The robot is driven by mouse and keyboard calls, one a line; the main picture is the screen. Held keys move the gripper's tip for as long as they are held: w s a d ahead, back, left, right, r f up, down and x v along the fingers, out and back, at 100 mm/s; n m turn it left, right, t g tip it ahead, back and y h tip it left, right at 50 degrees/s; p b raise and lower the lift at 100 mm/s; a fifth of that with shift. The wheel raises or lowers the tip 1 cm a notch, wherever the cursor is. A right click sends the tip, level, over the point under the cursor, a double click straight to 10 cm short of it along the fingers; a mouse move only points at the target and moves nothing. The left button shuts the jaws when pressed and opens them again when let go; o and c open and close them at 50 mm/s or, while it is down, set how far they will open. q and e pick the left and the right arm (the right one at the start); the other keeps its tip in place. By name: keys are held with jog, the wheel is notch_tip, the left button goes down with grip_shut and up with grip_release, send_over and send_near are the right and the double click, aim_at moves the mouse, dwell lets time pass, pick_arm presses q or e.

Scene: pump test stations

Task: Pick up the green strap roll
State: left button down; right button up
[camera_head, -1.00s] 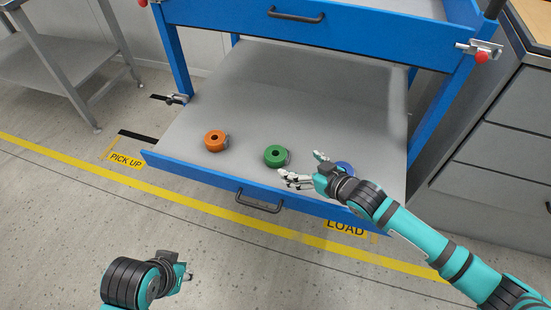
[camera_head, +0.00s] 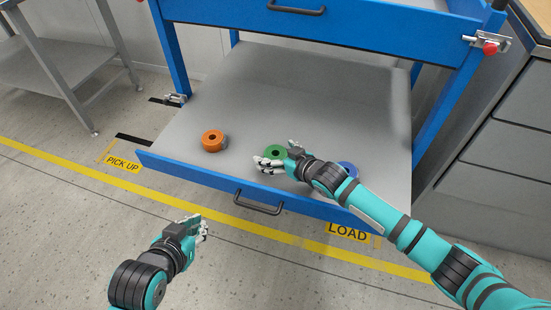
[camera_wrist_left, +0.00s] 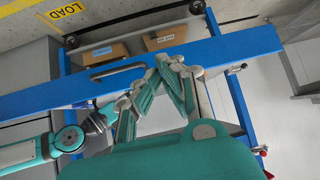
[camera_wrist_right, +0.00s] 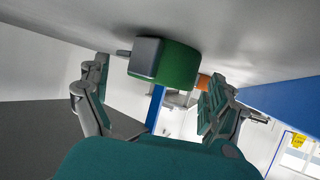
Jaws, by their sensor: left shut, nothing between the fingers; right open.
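The green strap roll (camera_head: 275,151) lies on the grey drawer surface, partly hidden behind my right gripper (camera_head: 278,155) in the head view. In the right wrist view the green strap roll (camera_wrist_right: 178,65), with a grey block on its side, is ahead of and between the spread fingers of my right gripper (camera_wrist_right: 155,95). The right gripper is open and does not visibly grip the roll. My left gripper (camera_head: 198,226) is shut and empty, low in front of the drawer. In the left wrist view its fingers (camera_wrist_left: 168,62) meet at the tips.
An orange roll (camera_head: 212,140) lies left of the green one and a blue roll (camera_head: 348,169) lies right, partly behind my right arm. The blue drawer front (camera_head: 200,175) with its handle (camera_head: 258,203) forms a raised edge. The drawer's back is clear.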

jog(key=shift+w+a+f, duration=0.15)
jog(key=shift+w+a, duration=0.05)
jog(key=shift+w, duration=0.1)
jog(key=c, duration=1.3)
